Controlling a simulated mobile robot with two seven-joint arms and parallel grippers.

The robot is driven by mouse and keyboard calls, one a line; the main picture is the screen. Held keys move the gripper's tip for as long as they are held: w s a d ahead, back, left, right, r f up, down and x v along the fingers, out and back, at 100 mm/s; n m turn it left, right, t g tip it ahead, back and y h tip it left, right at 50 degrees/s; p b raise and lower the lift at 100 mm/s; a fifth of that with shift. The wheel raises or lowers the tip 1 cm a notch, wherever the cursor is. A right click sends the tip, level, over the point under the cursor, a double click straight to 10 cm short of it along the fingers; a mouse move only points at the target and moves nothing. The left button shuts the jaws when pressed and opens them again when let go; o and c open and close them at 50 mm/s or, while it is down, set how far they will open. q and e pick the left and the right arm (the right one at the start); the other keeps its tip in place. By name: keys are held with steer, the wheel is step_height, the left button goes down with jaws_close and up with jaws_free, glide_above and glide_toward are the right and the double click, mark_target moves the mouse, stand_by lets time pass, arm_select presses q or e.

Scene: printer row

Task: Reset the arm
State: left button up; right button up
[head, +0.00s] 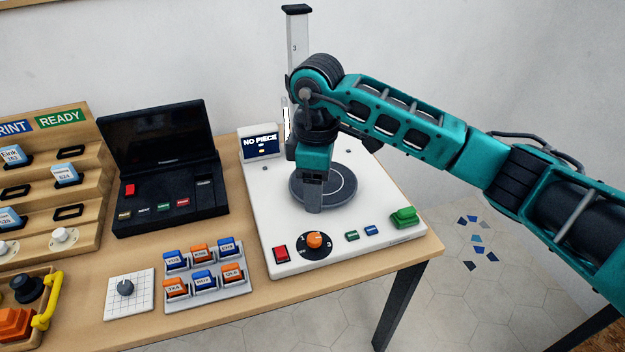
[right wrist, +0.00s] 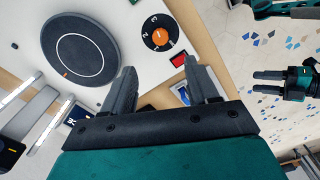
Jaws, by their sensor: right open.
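My right arm (head: 415,120) reaches in from the right in the head view, over a white machine base. My right gripper (head: 313,205) points down in front of the round dark plate (head: 340,185), hiding part of it. In the right wrist view the two fingers of this gripper (right wrist: 158,80) stand apart with nothing between them. The plate (right wrist: 73,48) is left of the fingers there. My left gripper (right wrist: 272,85) shows at the right edge of the right wrist view, fingers apart and empty. It is not in the head view.
The white base (head: 264,220) carries a red button (head: 281,254), an orange dial (head: 314,240), a green button (head: 404,216) and a screen (head: 262,145) reading "NO PIECE". A black case (head: 160,165), a tray of labelled blocks (head: 210,297) and a wooden rack (head: 85,150) stand to the left.

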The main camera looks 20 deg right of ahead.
steer(key=shift+a, duration=0.1)
steer(key=s+a+f+n+g+y, duration=0.3)
steer(key=s+a+n+y, duration=0.4)
steer(key=a, duration=0.6)
steer(key=s+a+r+m+t+y, duration=0.1)
steer(key=a+r+t+y, duration=0.1)
steer(key=a+r+y, duration=0.3)
steer(key=s+a+r+t+y, duration=0.1)
steer(key=s+r+t+y, duration=0.1)
steer(key=y, duration=0.6)
steer(key=w+d+f+m+t+h, duration=0.2)
steer(key=d+f+m+t+h, duration=0.15)
steer(key=d+m+t, duration=0.35)
steer(key=w+d+f+m+t+h, duration=0.3)
steer(key=d+m+t+h, duration=0.25)
steer(key=t, duration=0.35)
steer(key=s+d+f+m+g+h, duration=0.2)
steer(key=s+d+f+g+h, duration=0.1)
steer(key=f, duration=0.6)
steer(key=s+d+f+m+g+h, duration=0.2)
steer(key=s+d+f+h, duration=0.4)
steer(key=s+f, duration=0.3)
steer(key=shift+s+d+f+g, duration=0.25)
steer(key=shift+s+d+g, duration=0.05)
steer(key=shift+d+g, duration=0.35)
